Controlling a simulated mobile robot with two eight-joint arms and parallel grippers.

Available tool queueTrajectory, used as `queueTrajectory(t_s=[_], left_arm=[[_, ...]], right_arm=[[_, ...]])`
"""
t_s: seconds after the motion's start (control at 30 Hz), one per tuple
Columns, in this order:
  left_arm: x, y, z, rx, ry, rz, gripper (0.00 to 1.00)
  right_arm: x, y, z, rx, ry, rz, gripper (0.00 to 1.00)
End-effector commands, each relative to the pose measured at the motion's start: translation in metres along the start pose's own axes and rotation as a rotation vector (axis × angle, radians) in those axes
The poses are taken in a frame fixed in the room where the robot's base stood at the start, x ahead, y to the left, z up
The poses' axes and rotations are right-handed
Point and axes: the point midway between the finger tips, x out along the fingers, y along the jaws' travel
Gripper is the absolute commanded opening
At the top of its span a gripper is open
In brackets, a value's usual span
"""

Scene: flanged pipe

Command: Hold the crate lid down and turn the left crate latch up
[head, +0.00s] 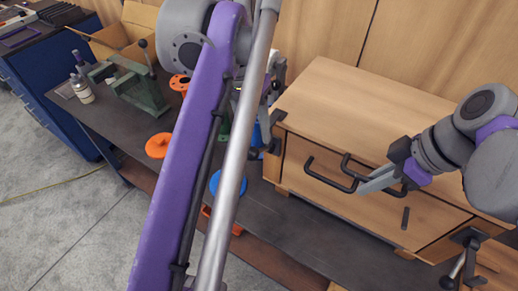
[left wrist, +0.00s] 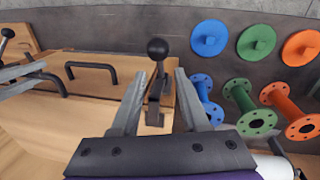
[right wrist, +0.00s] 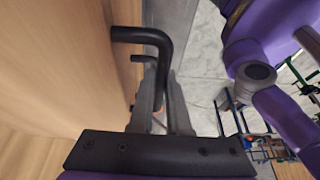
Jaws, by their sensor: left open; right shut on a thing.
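The wooden crate (head: 330,208) stands at the right, its lid (head: 385,110) lying flat on top. The left crate latch (left wrist: 156,105) is a dark lever with a black ball knob, which points up the picture in the left wrist view. My left gripper (left wrist: 160,100) is open, with one finger on each side of this latch; I cannot tell whether they touch it. In the head view my arm mostly hides this gripper and latch. My right gripper (head: 370,187) is shut on a black bar handle (right wrist: 166,50) at the crate's front. Another black handle (head: 320,175) is beside it.
The right crate latch (head: 460,262) has its knob low. Right of the left latch, blue, green and orange flanged pipes (left wrist: 248,110) and several matching discs (left wrist: 257,40) lie close to my left gripper. A green lever tool (head: 138,88) and a bottle (head: 82,92) stand farther left.

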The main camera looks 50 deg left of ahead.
Motion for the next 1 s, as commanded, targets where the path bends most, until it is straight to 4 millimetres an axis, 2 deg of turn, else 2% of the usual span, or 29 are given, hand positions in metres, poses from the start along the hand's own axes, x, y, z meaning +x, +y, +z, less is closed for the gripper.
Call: queueTrajectory(t_s=[0.1, 0.3, 0.5, 0.77, 1.0], left_arm=[[0.025, 0.000, 0.000, 0.002, -0.001, 0.000, 0.45], [0.055, 0.000, 0.000, 0.001, -0.001, 0.000, 0.45], [0.067, 0.000, 0.000, 0.000, -0.001, 0.000, 0.45], [0.067, 0.000, 0.000, 0.000, -0.001, 0.000, 0.45], [0.067, 0.000, 0.000, 0.000, -0.001, 0.000, 0.02]], right_arm=[[0.000, 0.003, 0.001, 0.000, -0.001, 0.007, 0.00], [0.000, 0.003, 0.001, 0.000, -0.001, 0.007, 0.00], [0.000, 0.003, 0.001, 0.000, -0.001, 0.007, 0.00], [0.000, 0.003, 0.001, 0.000, -0.001, 0.007, 0.00], [0.000, 0.003, 0.001, 0.000, -0.001, 0.007, 0.00]])
